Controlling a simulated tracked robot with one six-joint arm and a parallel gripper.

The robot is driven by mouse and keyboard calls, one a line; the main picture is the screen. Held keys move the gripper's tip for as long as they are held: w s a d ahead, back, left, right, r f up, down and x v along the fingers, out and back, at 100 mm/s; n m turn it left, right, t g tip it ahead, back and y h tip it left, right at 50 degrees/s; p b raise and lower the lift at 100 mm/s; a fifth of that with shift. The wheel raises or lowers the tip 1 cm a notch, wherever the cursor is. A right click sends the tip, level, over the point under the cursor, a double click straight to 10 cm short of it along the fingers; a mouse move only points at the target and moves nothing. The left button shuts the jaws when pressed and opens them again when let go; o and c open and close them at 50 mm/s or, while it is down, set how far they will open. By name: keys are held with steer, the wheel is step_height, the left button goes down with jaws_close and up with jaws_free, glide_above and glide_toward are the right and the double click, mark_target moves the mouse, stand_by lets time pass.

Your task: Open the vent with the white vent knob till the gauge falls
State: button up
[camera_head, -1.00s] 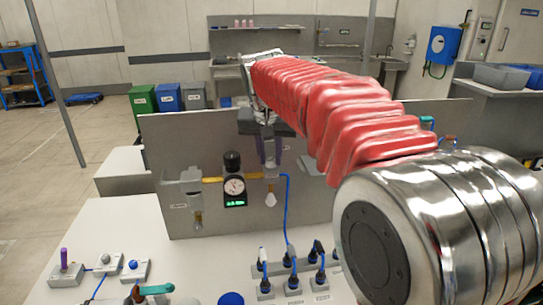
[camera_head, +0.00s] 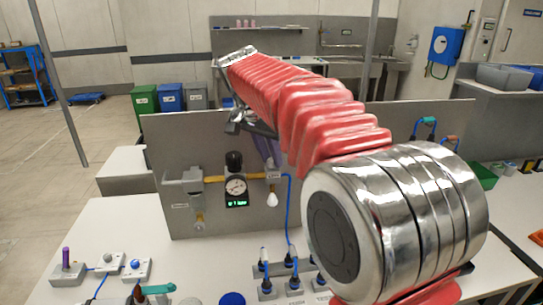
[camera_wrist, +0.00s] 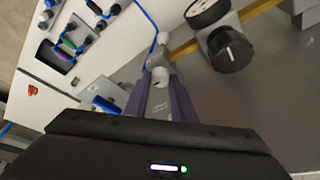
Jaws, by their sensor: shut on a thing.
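The round gauge (camera_head: 236,186) has a white dial and a green digital readout (camera_head: 236,203), too small to read surely. The gauge is cut by the top edge in the wrist view (camera_wrist: 207,10).
A black regulator knob (camera_head: 234,160) stands above the gauge, close to my fingers. A yellow pipe (camera_head: 213,179) and a blue hose (camera_head: 288,210) run along the grey panel (camera_head: 165,140). Several black-and-blue plugs (camera_head: 266,286) stand on the white bench below.

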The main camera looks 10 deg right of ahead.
steer(key=o, duration=1.1)
steer(key=shift+c, duration=0.2)
steer(key=v, duration=1.3)
steer(key=shift+a+r, duration=0.25)
steer(key=shift+s, duration=0.15)
